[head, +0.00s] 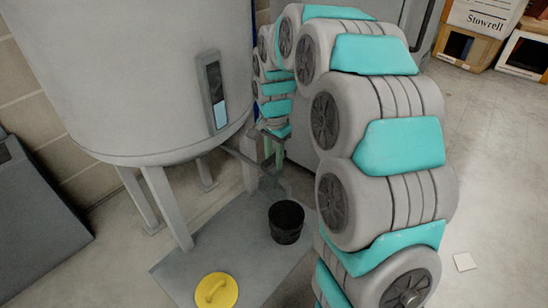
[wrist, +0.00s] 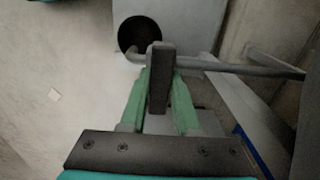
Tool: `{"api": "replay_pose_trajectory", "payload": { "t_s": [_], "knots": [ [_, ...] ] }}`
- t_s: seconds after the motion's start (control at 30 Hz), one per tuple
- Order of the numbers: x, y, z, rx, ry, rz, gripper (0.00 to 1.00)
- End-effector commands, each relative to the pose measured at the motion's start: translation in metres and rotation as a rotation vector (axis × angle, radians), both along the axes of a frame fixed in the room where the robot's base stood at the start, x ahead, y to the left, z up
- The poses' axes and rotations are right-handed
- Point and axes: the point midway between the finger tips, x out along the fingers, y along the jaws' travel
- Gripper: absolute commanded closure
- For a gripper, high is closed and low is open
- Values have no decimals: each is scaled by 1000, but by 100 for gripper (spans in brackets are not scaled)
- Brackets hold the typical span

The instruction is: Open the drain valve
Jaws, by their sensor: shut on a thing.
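The drain valve's dark lever (wrist: 162,58) shows in the wrist view as an upright dark bar at the grey drain pipe (wrist: 240,68). My gripper (wrist: 160,82) has its green fingers closed on both sides of the lever. In the head view my gripper (head: 272,150) is small, beside the drain pipe (head: 240,157) under the large grey tank (head: 130,70). The lever is hard to make out there. A black bucket (head: 286,222) stands on the floor mat below; its dark mouth also shows in the wrist view (wrist: 139,34).
The tank has a sight gauge (head: 216,90) with pale blue low in it, and stands on grey legs (head: 167,208). A yellow disc with a handle (head: 216,291) lies on the grey mat (head: 185,262). Boxes (head: 484,15) stand at the back right. The right floor is mostly clear.

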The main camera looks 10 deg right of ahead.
Motion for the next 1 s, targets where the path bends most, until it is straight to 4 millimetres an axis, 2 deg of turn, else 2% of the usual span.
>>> {"api": "replay_pose_trajectory", "payload": {
  "t_s": [0.37, 1.0],
  "knots": [
    [0, 0, 0, 0, 0, 106, 100],
    [1, 0, 1, -1, -2, 679, 100]
  ]
}}
